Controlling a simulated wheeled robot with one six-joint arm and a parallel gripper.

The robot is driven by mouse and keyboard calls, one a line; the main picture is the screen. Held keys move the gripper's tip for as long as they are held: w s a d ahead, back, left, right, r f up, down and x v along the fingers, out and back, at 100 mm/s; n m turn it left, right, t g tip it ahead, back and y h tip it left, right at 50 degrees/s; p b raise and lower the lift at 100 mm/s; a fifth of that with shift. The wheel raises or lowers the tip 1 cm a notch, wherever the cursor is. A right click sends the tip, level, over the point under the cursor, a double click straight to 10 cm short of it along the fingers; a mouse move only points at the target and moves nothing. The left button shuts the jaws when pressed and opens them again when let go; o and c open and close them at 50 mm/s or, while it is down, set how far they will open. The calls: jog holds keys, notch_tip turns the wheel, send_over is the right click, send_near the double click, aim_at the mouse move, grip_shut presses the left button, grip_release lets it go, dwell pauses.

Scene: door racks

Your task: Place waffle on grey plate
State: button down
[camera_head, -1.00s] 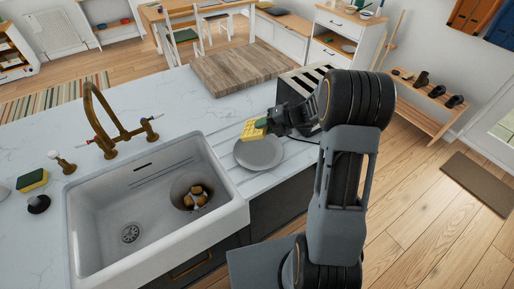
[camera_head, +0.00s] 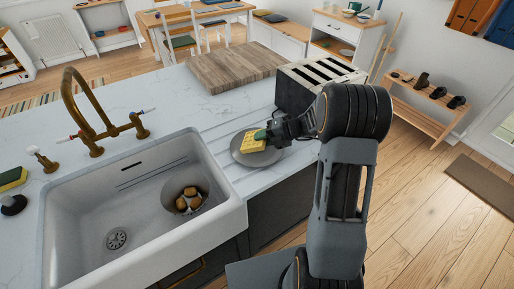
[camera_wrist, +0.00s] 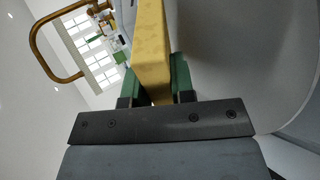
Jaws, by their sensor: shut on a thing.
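The yellow waffle (camera_head: 252,141) is in my gripper (camera_head: 262,136), over the grey plate (camera_head: 244,158) in the head view. The plate lies on the white counter to the right of the sink. In the wrist view the waffle (camera_wrist: 152,50) stands edge-on between the two green fingertips (camera_wrist: 155,82), and the gripper is shut on it. The plate's grey surface (camera_wrist: 235,50) fills the right side of the wrist view, close to the waffle. I cannot tell whether the waffle touches the plate.
A white sink (camera_head: 75,225) with a bowl of brown items (camera_head: 187,203) is left of the plate. A brass faucet (camera_head: 92,115) rises behind it. A slotted toaster-like box (camera_head: 312,82) stands close behind my gripper. A wooden board (camera_head: 235,66) lies at the back.

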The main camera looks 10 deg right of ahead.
jog(key=c, duration=1.1)
grip_release()
jog(key=shift+f, duration=0.1)
jog(key=p+v, duration=0.5)
jog(key=v, duration=0.1)
jog(key=shift+s+d+r+p, duration=0.1)
jog(key=shift+d+r+p, duration=0.15)
jog(key=shift+r+p, duration=0.1)
jog(key=shift+s+d+r+p, duration=0.2)
jog(key=shift+d+p, duration=0.2)
jog(key=shift+d, duration=0.15)
